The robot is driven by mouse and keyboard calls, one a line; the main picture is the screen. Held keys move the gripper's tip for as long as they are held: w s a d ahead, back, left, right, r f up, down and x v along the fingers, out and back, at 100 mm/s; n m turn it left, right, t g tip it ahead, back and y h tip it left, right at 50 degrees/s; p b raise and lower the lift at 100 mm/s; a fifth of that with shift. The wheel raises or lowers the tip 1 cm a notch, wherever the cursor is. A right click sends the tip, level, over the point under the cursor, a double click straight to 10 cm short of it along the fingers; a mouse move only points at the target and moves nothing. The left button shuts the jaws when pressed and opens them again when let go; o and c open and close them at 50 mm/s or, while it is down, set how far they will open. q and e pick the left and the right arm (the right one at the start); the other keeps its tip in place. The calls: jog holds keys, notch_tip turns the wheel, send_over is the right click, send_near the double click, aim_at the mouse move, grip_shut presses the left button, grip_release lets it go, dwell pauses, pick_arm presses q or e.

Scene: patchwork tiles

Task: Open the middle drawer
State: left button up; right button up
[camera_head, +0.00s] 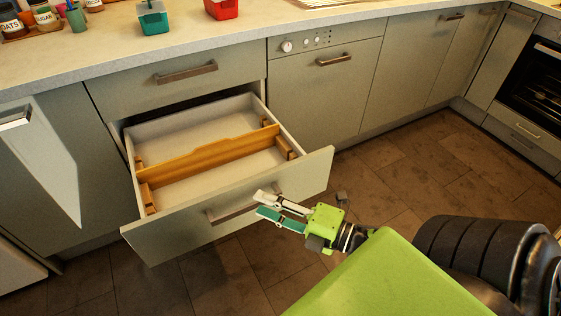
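The middle drawer (165,243) is pulled well out from the cabinet, below a closed top drawer (130,91). Its inside is pale, with an orange-brown wooden divider (205,156) across it. The drawer's bar handle (228,212) is on its front face. My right gripper (259,204) is at the right part of this handle, its white and teal fingers apart with a gap between them. I cannot tell whether the fingers touch the handle. My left gripper is not in view.
The worktop (225,41) above carries jars, a green container (153,19) and a red container (221,8). A dishwasher front (318,90) stands right of the drawers, with an oven (535,75) farther right. Tiled floor (400,170) is clear in front of the cabinets.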

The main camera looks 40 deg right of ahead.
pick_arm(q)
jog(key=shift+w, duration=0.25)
pick_arm(e)
jog(key=shift+s+f, duration=0.3)
jog(key=shift+f, duration=0.05)
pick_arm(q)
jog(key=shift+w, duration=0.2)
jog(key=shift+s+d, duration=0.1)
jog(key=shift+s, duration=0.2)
